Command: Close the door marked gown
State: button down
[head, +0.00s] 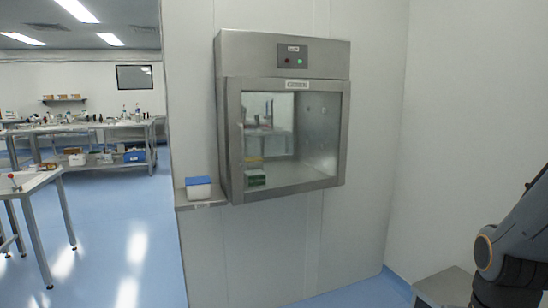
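A steel pass-through box (262,58) is set in the white wall in the head view. A framed glass door (234,145) covers its front, and I see into the chamber through it. The door looks in line with the box front; I cannot tell if it is fully shut. A small label (297,84) sits on the top of the door frame, but its lettering is too small to read surely. A small green item (256,180) shows low inside at the left. My gripper is not in view; only part of my dark arm shows at the lower right.
A panel (292,56) with a red and a green light is above the door. Lab benches (80,128) stand far left. The blue floor before the wall looks clear.

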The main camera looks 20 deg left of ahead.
aim_at(235, 84)
jog(key=z, duration=0.2)
jog(key=i, duration=1.25)
jog(key=u, duration=1.15)
jog(key=i, duration=0.4)
jog(key=u, duration=0.4)
